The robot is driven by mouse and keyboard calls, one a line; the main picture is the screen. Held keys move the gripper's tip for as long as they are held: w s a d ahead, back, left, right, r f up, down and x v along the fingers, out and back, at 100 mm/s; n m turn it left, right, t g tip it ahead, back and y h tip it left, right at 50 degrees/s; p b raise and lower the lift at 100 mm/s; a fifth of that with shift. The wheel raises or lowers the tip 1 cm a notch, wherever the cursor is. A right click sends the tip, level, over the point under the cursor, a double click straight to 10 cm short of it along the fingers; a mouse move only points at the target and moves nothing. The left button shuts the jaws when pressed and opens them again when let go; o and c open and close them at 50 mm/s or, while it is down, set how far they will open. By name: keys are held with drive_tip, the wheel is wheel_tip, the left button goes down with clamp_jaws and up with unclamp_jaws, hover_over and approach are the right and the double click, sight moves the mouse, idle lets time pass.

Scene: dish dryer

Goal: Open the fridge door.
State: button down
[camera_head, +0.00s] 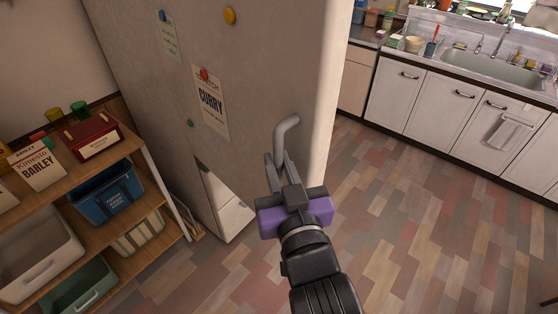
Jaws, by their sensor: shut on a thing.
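The fridge door (258,70) is a large pale panel with magnets and paper notes on it, in the upper middle of the head view. Its bent grey handle (287,130) is near the panel's right edge. My gripper (279,165) reaches up from the lower middle and is shut on the handle's lower part. The fingers partly hide the handle there. Below the panel's lower left edge a white angular part of the fridge (228,203) shows. I cannot tell how far the door stands from the fridge body.
A wooden shelf (158,193) with boxes and bins stands close on the left. White cabinets (440,105) with a sink (490,68) run along the back right. The tiled floor (400,210) is clear to the right of my arm.

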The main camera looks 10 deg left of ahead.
drive_tip(key=shift+s+a, duration=0.2)
drive_tip(key=shift+s, duration=0.05)
drive_tip(key=c, duration=1.4)
unclamp_jaws()
drive_tip(key=shift+o, duration=0.2)
drive_tip(key=shift+s, duration=0.1)
drive_tip(key=b+v, duration=0.2)
drive_tip(key=v, duration=0.5)
drive_tip(key=shift+s, duration=0.3)
